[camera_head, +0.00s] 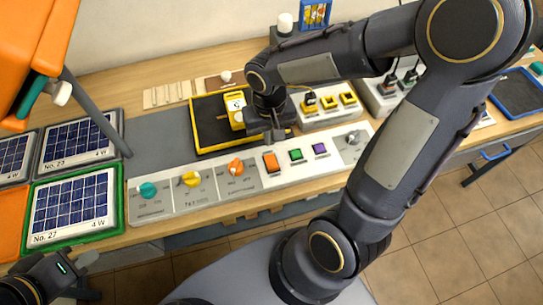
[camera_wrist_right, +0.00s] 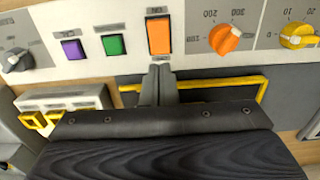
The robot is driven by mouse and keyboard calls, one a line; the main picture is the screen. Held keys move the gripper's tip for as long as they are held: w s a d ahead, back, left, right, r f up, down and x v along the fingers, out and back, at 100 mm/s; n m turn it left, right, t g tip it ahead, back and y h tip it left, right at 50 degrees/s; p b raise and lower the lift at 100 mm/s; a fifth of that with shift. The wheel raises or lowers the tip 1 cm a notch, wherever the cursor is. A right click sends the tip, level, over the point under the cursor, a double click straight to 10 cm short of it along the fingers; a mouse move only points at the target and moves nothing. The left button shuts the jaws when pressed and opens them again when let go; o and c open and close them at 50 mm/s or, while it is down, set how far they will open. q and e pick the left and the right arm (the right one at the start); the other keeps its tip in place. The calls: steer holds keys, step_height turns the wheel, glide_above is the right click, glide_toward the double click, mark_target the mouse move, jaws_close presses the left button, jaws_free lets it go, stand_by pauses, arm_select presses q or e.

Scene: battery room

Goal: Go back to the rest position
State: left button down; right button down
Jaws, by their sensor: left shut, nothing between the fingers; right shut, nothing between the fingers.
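My right gripper (camera_head: 277,134) is over the black tray with the yellow rim (camera_head: 206,150), close behind the control panel (camera_head: 215,196). Its fingers are together and empty. In the right wrist view the closed fingers (camera_wrist_right: 155,84) point at the panel, beside the orange rocker switch (camera_wrist_right: 159,36); I cannot tell whether they touch it. My left gripper (camera_head: 88,259) is low at the left, in front of the bench edge, shut and holding nothing; it is small and partly cut off from clear view.
The panel carries teal (camera_head: 148,190), yellow (camera_head: 191,179) and orange (camera_head: 236,167) knobs, and green and purple buttons. A yellow device (camera_head: 235,111) stands in the tray. Solar panels (camera_head: 76,203) lie at left. An orange structure (camera_head: 30,50) overhangs the upper left. Floor is open at lower right.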

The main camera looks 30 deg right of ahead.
steer(key=shift+r, duration=0.2)
stand_by(0.4)
steer(key=s+a+r+n+t+y, duration=0.1)
steer(key=s+r+t+y, duration=0.2)
steer(key=s+r, duration=0.6)
steer(key=s+t, duration=0.2)
steer(key=shift+s+t+y, duration=0.3)
steer(key=shift+s+y, duration=0.1)
